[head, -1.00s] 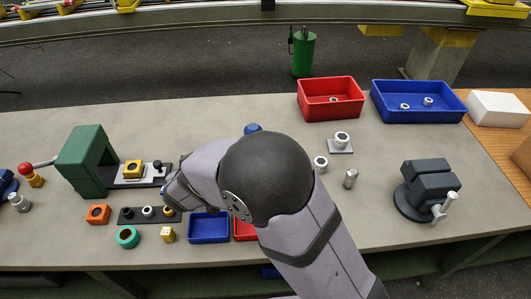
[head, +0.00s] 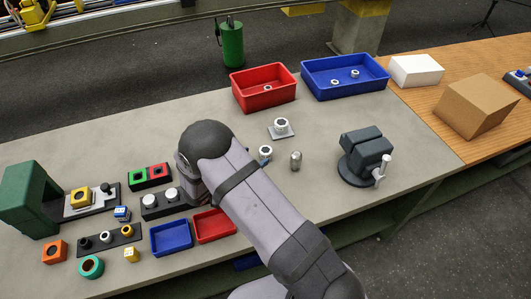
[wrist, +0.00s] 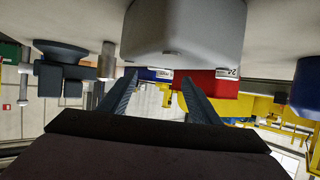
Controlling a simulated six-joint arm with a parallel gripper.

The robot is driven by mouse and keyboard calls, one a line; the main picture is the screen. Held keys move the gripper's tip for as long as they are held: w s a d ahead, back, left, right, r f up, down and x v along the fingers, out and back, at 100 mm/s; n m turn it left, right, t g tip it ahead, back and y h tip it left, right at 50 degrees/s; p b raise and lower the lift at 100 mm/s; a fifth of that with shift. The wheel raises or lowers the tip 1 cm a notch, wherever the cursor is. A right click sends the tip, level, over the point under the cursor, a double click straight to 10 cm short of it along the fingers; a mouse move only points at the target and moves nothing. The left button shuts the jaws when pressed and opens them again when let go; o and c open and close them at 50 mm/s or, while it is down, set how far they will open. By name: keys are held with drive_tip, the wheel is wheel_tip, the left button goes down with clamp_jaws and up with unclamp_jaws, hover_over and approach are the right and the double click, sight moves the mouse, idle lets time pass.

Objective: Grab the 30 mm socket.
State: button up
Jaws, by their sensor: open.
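My gripper (wrist: 158,84) is open in the wrist view, its two dark fingers apart. A large pale grey body with rounded edges (wrist: 190,28) fills the top middle, just ahead of the fingers. In the head view my arm hides the gripper. Beside it, a dark block (head: 147,212) carries white round-topped pieces (head: 172,194). I cannot make out which piece is the 30 mm socket.
A red bin (head: 239,91) and a blue bin (head: 309,82) stand at the back. A vise (head: 362,155), a metal cylinder (head: 296,160) and a ringed part (head: 265,152) are to the right. Small blue (head: 157,248) and red (head: 199,232) trays lie in front. The right front bench is clear.

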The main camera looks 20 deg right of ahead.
sight(265, 151)
drive_tip(key=shift+p+x, duration=1.25)
drive_tip(key=shift+x, duration=1.45)
drive_tip(key=c, duration=1.3)
